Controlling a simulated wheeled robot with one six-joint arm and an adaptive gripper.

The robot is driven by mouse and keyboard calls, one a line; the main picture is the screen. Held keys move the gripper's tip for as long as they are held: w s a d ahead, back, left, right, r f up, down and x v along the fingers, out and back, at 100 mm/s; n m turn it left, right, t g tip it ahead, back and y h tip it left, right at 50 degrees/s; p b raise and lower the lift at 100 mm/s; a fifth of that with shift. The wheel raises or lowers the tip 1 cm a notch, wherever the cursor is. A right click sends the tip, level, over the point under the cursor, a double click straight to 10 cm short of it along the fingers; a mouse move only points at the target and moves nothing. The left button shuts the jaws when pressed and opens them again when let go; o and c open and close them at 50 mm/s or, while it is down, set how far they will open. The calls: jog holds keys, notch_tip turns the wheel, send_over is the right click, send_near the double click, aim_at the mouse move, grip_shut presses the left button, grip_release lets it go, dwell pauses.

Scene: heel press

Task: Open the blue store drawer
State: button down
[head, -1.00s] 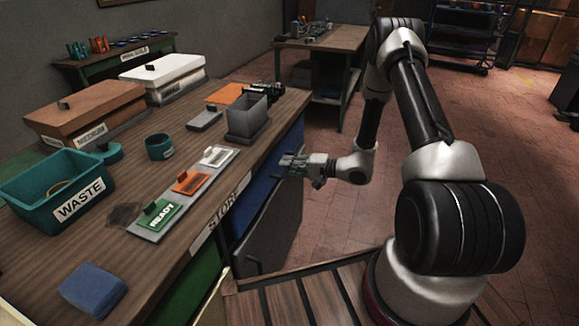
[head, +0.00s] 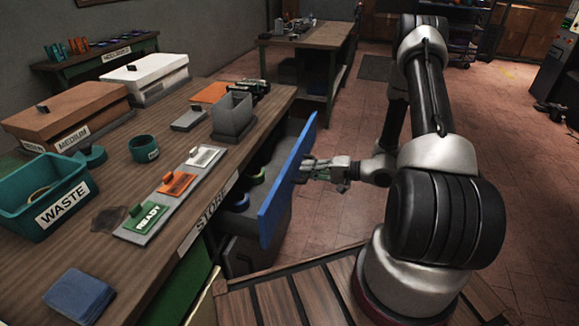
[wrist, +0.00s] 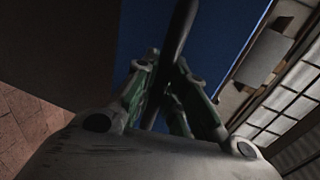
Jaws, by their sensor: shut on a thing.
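The blue store drawer (head: 287,185) stands pulled out from under the bench, its blue front well clear of the bench side. Round things, one greenish and one bluish, show inside it. My gripper (head: 309,170) is at the outer face of the blue front. In the wrist view my gripper (wrist: 165,95) is shut on a dark bar, the drawer handle (wrist: 181,35), with the blue front (wrist: 205,50) behind it. The handle is hidden in the head view.
The bench top (head: 120,255) carries a teal WASTE bin (head: 65,205), a strip with READY, orange and white plates (head: 178,185), a grey holder (head: 232,118) and a blue pad (head: 79,293). A dark lower drawer (head: 245,257) is below. The tiled floor (head: 345,225) to the right is clear.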

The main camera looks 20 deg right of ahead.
jog(key=f+v, duration=0.1)
jog(key=v, duration=0.7)
jog(key=f+v, duration=0.2)
jog(key=v, duration=0.7)
jog(key=shift+d+f, duration=0.25)
jog(key=shift+d, duration=0.15)
jog(key=shift+s, duration=0.15)
jog(key=c, duration=1.5)
grip_release()
jog(key=shift+o, duration=0.2)
jog(key=v, duration=1.2)
